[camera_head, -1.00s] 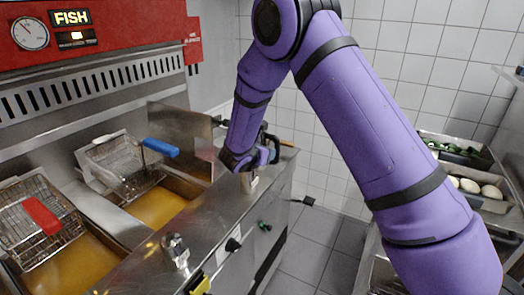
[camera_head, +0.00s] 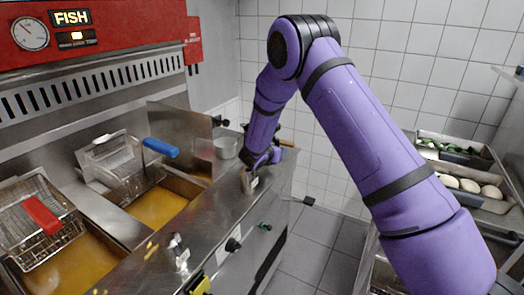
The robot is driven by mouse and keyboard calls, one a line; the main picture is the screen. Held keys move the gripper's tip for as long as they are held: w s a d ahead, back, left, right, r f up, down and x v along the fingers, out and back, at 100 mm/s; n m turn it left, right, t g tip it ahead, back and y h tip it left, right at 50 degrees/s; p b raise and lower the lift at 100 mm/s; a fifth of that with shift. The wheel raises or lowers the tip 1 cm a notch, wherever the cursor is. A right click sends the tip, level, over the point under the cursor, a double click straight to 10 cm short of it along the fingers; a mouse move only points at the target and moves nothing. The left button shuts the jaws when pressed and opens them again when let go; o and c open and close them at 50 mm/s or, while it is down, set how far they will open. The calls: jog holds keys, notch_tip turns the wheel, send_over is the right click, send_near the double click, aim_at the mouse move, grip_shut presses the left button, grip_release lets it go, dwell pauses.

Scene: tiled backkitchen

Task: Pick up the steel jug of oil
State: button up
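A steel jug (camera_head: 227,147) stands on the far end of the steel fryer counter, against the back corner. It looks like a plain grey metal vessel with an open top; the oil inside cannot be made out. My purple arm comes in from the lower right and bends down at the elbow. My gripper (camera_head: 254,172) is at its lower end, over the far right part of the counter. It is to the right of the jug and nearer to me, apart from it in the picture. Its fingers are small and partly hidden by the wrist, so their opening is unclear.
Two fryer wells with oil (camera_head: 157,208) and wire baskets, one blue-handled (camera_head: 161,147) and one red-handled (camera_head: 42,215), lie to the left. A small shiny metal object (camera_head: 178,250) is on the front counter. Shelving with food trays (camera_head: 485,199) stands at right. Tiled floor lies between.

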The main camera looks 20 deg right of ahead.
jog(key=shift+w+d+f, duration=0.25)
jog(key=shift+w+d, duration=0.05)
jog(key=shift+w, duration=0.05)
grip_shut()
jog(key=shift+s, duration=0.1)
dwell(1.0)
